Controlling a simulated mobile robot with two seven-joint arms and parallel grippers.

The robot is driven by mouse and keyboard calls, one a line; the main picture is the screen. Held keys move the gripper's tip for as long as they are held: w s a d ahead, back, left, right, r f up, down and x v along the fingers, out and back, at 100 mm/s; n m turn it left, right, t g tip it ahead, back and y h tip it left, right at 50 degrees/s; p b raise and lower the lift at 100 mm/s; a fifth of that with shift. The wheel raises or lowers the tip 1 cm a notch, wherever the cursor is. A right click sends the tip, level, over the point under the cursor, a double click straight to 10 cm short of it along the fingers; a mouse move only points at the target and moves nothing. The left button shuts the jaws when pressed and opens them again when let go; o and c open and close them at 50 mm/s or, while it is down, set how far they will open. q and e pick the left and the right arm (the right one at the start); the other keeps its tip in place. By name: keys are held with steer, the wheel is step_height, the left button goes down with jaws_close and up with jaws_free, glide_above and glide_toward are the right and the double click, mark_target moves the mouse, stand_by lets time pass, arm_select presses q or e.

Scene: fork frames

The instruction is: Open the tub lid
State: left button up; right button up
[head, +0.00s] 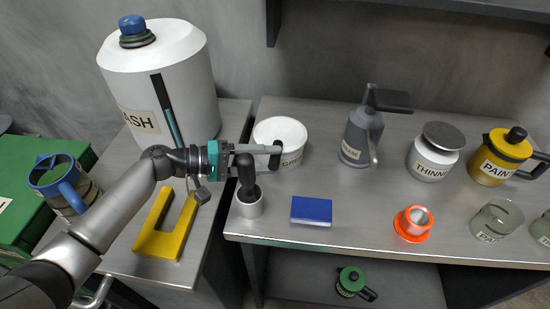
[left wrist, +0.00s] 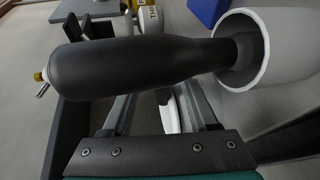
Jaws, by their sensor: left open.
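The white tub (head: 291,160), its label partly hidden, stands at the left end of the steel bench with its flat white lid (head: 282,127) on. My left gripper (head: 262,162) is open and empty at the tub's near left side. One finger overlaps the tub's front in the head view; I cannot tell whether it touches. A black-handled tool (head: 246,172) stands in a pale cup (head: 249,207) just before the tub, and its handle hides part of the gripper. In the left wrist view the tool's handle (left wrist: 140,62) crosses close to the fingers. My right gripper is not in view.
A blue box (head: 311,210) lies right of the cup. A grey pump can (head: 357,140), a thinner jar (head: 431,160) and an orange-based cup (head: 412,222) stand farther right. A yellow U-shaped piece (head: 160,243) and a large white tank (head: 185,85) are at left.

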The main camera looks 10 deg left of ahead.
arm_select(q)
steer(key=shift+x, duration=1.2)
jaws_close()
stand_by(0.6)
